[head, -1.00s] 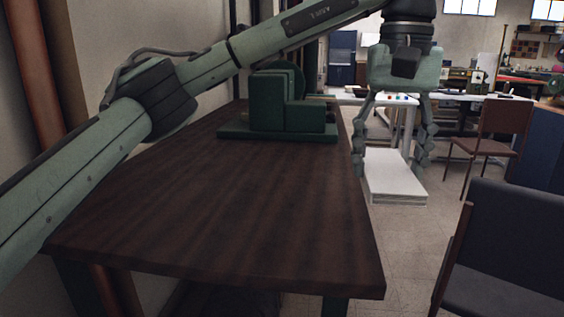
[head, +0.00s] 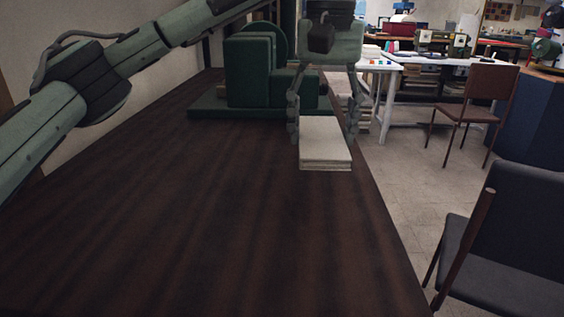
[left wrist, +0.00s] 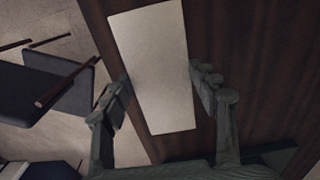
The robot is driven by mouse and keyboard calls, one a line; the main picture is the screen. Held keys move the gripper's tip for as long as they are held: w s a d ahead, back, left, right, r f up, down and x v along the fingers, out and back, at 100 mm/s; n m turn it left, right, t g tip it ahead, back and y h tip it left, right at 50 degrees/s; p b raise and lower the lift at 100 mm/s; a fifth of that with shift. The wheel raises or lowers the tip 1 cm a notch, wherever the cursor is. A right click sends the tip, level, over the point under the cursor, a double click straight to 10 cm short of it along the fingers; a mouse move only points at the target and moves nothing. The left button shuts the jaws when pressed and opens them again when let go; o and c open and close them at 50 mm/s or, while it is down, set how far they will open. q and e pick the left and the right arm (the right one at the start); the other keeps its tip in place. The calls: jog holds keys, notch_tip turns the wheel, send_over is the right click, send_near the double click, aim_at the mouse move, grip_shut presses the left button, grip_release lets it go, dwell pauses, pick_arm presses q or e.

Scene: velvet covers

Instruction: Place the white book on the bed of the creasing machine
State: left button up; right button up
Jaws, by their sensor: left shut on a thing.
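The white book (head: 325,140) is held between the fingers of my left gripper (head: 324,130), over the right edge of the dark wooden table. In the left wrist view the white book (left wrist: 154,65) lies flat between the two fingers of my left gripper (left wrist: 160,88), with the table top behind it. I cannot tell how far above the table it is. The green creasing machine (head: 253,72) stands at the far end of the table, just left of and behind the book. The gripper partly hides the machine's right side and its bed. My right gripper is not in view.
The dark wooden table (head: 200,220) has a wide bare top in front of the machine. A dark chair (head: 510,240) stands right of the table, with a brown chair (head: 480,105) farther back. A white table (head: 400,60) with items stands behind.

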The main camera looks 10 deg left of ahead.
pick_arm(q)
send_over(283, 181)
notch_tip(283, 181, down, 4)
jog(key=shift+d+r, duration=0.15)
jog(key=f, duration=0.4)
jog(key=shift+a+f, duration=0.1)
jog(key=shift+a, duration=0.1)
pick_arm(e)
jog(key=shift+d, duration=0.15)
pick_arm(q)
jog(key=shift+f, duration=0.15)
jog(key=o, duration=0.8)
jog(key=shift+f, duration=0.1)
jog(key=o, duration=0.5)
jog(key=shift+c, duration=0.2)
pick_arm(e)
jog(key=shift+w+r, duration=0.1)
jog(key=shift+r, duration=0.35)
